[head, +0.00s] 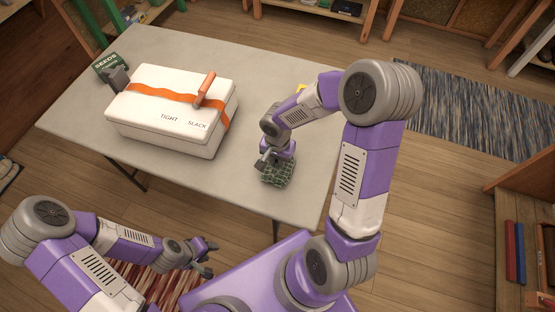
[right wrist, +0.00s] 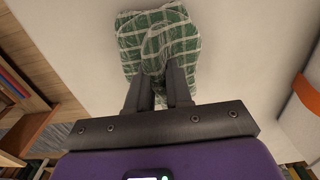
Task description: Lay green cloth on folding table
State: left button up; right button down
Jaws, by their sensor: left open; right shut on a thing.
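The green checked cloth (head: 277,172) is a crumpled bundle at the near right part of the folding table (head: 255,75). My right gripper (head: 268,160) is above it and shut on it. In the right wrist view the cloth (right wrist: 158,45) bunches between and beyond the fingertips (right wrist: 158,80), over the pale tabletop (right wrist: 225,40). I cannot tell whether the cloth touches the table. My left gripper (head: 210,257) is open and empty, off the table's near edge, above the striped rug.
A white box (head: 165,120) with an orange strap and handle, marked TIGHT and SLACK, takes up the table's left half. A green SEEDS packet (head: 110,65) and a grey object (head: 117,79) are beside it. A small yellow item (head: 300,88) shows behind my right arm. The table's near middle is bare.

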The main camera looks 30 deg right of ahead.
jog(key=shift+f, duration=0.15)
jog(key=c, duration=1)
grip_release()
jog(key=shift+c, duration=0.2)
notch_tip(320, 180, up, 12)
jog(key=p, duration=0.3)
jog(key=shift+r+p, duration=0.2)
jog(key=shift+p, duration=0.15)
jog(key=shift+s+f, duration=0.1)
